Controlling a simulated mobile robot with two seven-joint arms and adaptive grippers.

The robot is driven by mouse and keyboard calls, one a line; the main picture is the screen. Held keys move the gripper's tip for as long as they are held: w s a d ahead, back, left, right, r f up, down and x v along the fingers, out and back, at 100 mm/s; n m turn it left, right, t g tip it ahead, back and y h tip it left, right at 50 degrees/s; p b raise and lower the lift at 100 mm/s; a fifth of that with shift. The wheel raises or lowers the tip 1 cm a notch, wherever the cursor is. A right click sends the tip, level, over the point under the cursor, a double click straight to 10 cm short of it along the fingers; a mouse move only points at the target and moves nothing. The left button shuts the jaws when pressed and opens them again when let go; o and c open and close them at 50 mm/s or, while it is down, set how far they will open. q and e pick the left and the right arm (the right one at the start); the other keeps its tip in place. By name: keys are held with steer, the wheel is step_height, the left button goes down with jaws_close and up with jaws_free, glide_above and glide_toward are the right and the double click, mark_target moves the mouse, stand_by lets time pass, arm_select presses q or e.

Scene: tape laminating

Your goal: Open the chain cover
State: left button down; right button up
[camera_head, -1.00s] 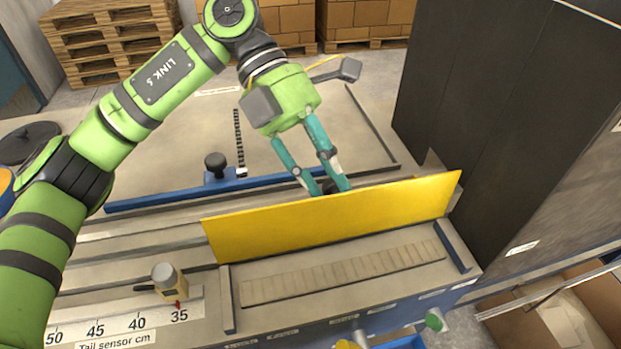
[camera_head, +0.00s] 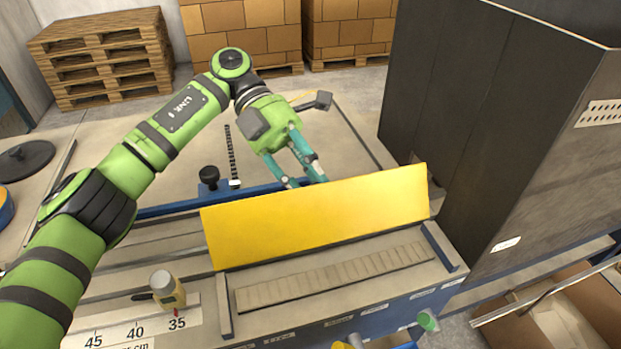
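The yellow chain cover (camera_head: 318,218) stands raised on the machine, tilted up along its rear side. Below and in front of it the chain bed with its row of slats (camera_head: 335,277) lies uncovered. My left gripper (camera_head: 306,182) is behind the cover's upper edge, with its teal fingers pointing down. The fingertips are hidden by the cover, so I cannot tell whether they touch it or are closed. My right gripper is not in view.
A tall dark cabinet (camera_head: 490,100) stands right of the cover. A blue rail (camera_head: 160,209) with a black knob (camera_head: 209,176) lies behind. A yellow sensor block (camera_head: 168,290) sits on the scale at front left. Pallets (camera_head: 103,58) and cardboard boxes (camera_head: 245,30) stand at the back.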

arm_select(q)
steer(key=shift+s+f, duration=0.15)
steer(key=shift+f, duration=0.45)
steer(key=c, duration=1)
jaws_free()
steer(key=shift+r, duration=0.1)
steer(key=shift+r, duration=0.15)
step_height(320, 180, up, 10)
steer(key=shift+s, duration=0.1)
